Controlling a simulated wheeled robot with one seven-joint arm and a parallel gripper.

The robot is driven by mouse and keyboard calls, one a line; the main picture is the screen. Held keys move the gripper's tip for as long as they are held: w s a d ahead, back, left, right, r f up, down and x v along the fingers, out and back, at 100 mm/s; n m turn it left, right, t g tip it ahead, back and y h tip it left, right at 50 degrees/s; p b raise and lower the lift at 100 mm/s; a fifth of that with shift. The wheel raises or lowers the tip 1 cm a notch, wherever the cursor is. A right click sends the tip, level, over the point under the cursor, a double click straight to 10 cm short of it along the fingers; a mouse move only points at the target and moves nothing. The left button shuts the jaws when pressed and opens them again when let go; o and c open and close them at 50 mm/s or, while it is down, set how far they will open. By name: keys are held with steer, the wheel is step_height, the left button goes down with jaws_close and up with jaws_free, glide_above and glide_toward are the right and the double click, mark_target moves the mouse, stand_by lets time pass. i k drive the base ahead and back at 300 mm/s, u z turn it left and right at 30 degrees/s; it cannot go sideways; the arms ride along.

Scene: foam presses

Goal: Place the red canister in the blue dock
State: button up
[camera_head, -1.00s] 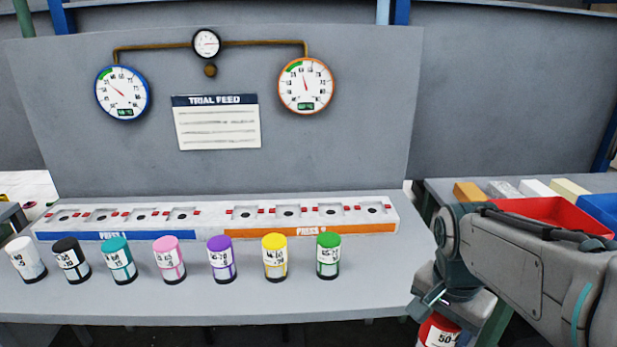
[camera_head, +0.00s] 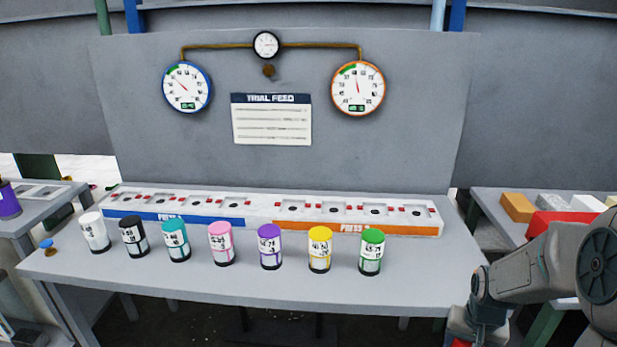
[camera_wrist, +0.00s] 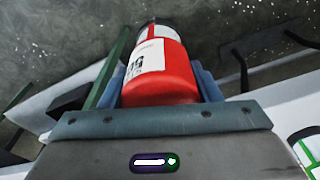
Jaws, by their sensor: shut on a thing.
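The red canister (camera_wrist: 165,75), with a white label, fills the middle of the wrist view. My gripper (camera_wrist: 160,92) is shut on it, with a blue-grey finger on each side. In the head view only a sliver of red shows below my wrist at the bottom right edge, off the bench's right front corner. The blue dock (camera_head: 175,217) is the left half of the long white rack at the back of the bench, with a blue strip and several square sockets. No canister stands in its sockets. My gripper is well to the right of it and apart from it.
A row of canisters, from white (camera_head: 95,232) to green (camera_head: 371,252), stands in front of the rack. The orange-strip dock (camera_head: 355,228) is the rack's right half.

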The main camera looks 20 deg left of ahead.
mark_target(129, 199)
steer(key=u, duration=3.7)
steer(key=i, duration=3.8)
steer(key=z, duration=1.85)
